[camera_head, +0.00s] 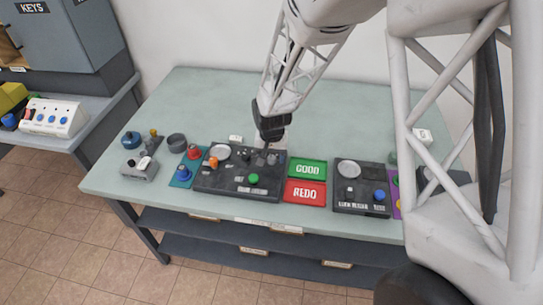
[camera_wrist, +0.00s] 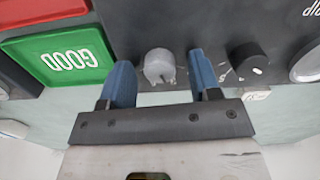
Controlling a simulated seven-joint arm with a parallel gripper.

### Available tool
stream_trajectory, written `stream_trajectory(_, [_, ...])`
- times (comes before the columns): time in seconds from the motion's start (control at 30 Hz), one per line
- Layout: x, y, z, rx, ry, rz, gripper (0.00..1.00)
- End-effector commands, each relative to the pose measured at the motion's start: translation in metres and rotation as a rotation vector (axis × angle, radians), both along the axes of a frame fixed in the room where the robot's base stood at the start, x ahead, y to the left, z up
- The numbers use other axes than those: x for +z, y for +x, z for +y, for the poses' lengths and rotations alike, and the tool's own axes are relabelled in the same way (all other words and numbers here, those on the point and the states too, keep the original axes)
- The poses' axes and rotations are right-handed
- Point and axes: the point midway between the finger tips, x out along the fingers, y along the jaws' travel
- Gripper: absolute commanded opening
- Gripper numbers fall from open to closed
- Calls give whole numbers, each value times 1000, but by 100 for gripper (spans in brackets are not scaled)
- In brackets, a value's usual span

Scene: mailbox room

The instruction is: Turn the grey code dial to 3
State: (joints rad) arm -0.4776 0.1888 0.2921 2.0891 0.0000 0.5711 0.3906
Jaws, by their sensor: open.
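The grey code dial (camera_wrist: 160,68) is a small ridged knob on a dark control panel (camera_head: 222,182); the panel also shows in the wrist view (camera_wrist: 200,22). My gripper (camera_head: 271,137) is over the panel's back right part. In the wrist view, its two blue fingers (camera_wrist: 160,61) are open, one on each side of the dial, with a gap visible on both sides. I cannot tell how deep the fingertips reach beside it. The number that the dial points to is not readable.
A black knob (camera_wrist: 248,62) with marks sits just right of the fingers in the wrist view. A green GOOD tray (camera_head: 308,169) and a red REDO tray (camera_head: 305,193) lie right of the panel. A second dark panel (camera_head: 345,205) stands farther right. The table's back left is clear.

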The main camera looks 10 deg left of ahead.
Motion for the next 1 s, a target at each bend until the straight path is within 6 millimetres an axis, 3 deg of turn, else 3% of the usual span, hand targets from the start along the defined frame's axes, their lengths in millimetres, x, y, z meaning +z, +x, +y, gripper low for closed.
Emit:
stream_trajectory(0.37, [8,0,0,0,0,-1,57])
stream_trajectory(1.0, [72,0,0,0,0,-1,57])
